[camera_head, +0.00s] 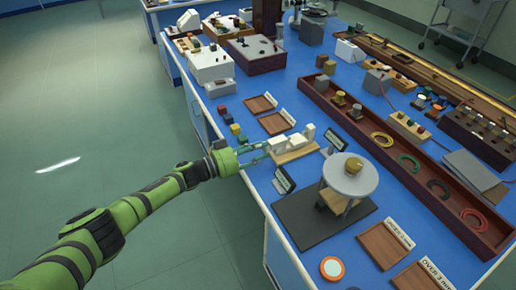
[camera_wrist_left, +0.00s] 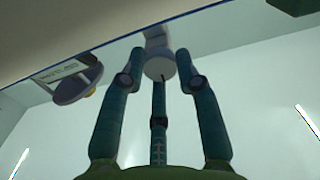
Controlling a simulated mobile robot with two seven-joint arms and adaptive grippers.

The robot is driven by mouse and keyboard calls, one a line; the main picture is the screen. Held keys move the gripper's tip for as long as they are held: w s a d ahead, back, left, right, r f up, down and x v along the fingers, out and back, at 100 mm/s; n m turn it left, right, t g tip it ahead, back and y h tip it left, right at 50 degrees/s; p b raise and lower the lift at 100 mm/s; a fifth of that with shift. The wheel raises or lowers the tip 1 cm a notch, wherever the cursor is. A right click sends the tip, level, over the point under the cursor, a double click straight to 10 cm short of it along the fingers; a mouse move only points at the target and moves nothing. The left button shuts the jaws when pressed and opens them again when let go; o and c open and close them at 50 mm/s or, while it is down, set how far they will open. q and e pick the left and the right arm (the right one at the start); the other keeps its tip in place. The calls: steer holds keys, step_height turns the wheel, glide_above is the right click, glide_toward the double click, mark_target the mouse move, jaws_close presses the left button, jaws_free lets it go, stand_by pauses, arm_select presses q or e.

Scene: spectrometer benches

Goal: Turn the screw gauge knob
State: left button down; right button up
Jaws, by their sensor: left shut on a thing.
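The white screw gauge (camera_head: 299,140) stands on a small wooden base (camera_head: 300,153) near the left edge of the blue bench. Its pale round knob (camera_wrist_left: 160,67) sits between the fingers in the left wrist view. My left gripper (camera_head: 266,151) reaches in from the left at the gauge's near-left end. The left gripper also shows in the left wrist view (camera_wrist_left: 160,58), with its teal fingers shut on the knob. In the head view the fingers partly hide the knob. My right gripper is not in view.
A round grey platform (camera_head: 349,176) stands on a dark mat to the right. Small label stands (camera_head: 284,180) flank the gauge. Small coloured cubes (camera_head: 236,129) and a wooden tray (camera_head: 276,123) lie just behind. A long brown trough (camera_head: 370,140) runs along the bench.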

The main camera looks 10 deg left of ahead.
arm_select(q)
steer(key=shift+n, duration=0.4)
steer(key=c, duration=0.9)
jaws_free()
steer(key=v, duration=1.2)
